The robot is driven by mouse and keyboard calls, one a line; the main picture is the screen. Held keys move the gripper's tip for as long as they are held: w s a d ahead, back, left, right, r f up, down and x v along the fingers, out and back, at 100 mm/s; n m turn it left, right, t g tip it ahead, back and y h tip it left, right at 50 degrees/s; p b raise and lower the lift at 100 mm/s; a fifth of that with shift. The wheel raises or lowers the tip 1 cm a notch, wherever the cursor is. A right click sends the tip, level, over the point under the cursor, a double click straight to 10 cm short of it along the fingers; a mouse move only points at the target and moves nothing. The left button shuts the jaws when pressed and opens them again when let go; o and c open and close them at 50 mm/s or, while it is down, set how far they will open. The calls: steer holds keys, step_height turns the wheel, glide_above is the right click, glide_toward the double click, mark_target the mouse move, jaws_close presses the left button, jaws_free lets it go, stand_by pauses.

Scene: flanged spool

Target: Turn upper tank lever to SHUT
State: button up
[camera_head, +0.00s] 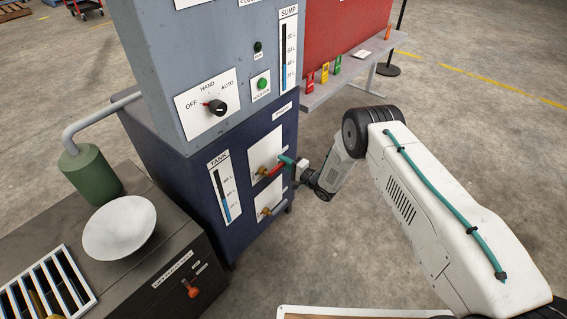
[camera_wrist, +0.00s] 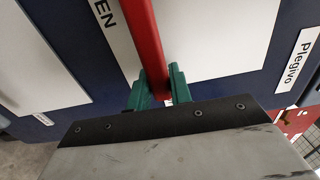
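The upper tank lever (camera_head: 275,169) has a red handle on a brass pivot, mounted on a white plate on the dark blue cabinet below the grey panel. In the wrist view the red handle (camera_wrist: 145,45) runs down between the teal fingers, beside a label whose visible letters read "EN". My gripper (camera_wrist: 157,90) has one finger on each side of the handle's end, closed up against it. In the head view my gripper (camera_head: 287,161) is at the lever's outer end. The word SHUT is not readable in either view.
A lower lever (camera_head: 278,208) with a grey handle sits just beneath on its own white plate. A TANK gauge (camera_head: 224,189) is left of the levers. A green canister (camera_head: 90,174) and white bowl (camera_head: 119,227) are at left. Open floor lies to the right.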

steer(key=o, duration=0.4)
steer(key=shift+c, duration=0.2)
steer(key=v, duration=0.7)
steer(key=shift+s+d, duration=0.25)
